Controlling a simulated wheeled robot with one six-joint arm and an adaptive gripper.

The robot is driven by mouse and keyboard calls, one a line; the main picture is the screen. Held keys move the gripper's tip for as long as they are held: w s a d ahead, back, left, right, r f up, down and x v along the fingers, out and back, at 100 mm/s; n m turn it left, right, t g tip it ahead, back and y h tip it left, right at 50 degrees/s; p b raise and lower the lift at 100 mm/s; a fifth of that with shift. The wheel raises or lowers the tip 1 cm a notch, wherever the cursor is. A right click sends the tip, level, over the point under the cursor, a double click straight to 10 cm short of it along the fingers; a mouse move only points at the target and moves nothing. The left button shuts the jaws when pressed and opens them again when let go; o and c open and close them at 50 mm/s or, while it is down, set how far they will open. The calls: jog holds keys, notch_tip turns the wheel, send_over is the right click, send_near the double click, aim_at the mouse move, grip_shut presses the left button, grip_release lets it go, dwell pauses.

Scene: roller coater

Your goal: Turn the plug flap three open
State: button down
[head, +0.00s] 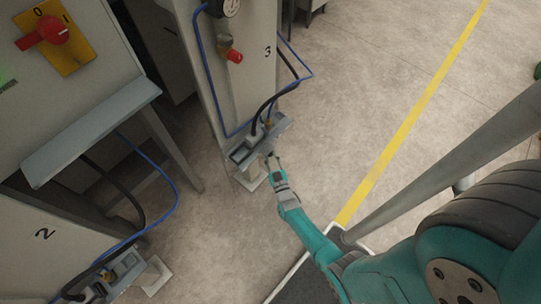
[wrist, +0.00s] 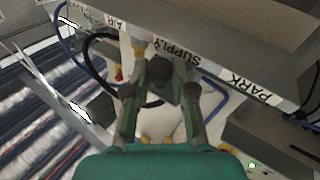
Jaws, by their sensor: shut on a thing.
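The station marked 3 (head: 268,52) is a pale column with a low grey plug bracket (head: 240,156) near its foot. My gripper (head: 272,160) reaches the front of this bracket from the lower right. In the wrist view my gripper (wrist: 159,92) has its two fingers on either side of a small dark knob (wrist: 160,70), which I take to be the grip of plug flap three. The knob is just below the grey panel (wrist: 225,35) lettered AIR, SUPPLY and PARK. The flap's own face and its angle are hard to make out.
A black hose and a blue hose (head: 204,60) run down the column to the bracket. Station 2 (head: 45,233) stands at the lower left with its own hoses. Open floor (head: 350,110) with a yellow line lies to the right.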

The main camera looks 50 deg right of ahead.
jog(key=shift+s+f+m, duration=0.15)
jog(key=shift+f+m, duration=0.15)
jog(key=shift+f, duration=0.05)
jog(key=c, duration=1)
grip_release()
jog(key=shift+c, duration=0.2)
jog(key=shift+o, duration=0.4)
jog(key=v, duration=1.2)
jog(key=shift+f, duration=0.25)
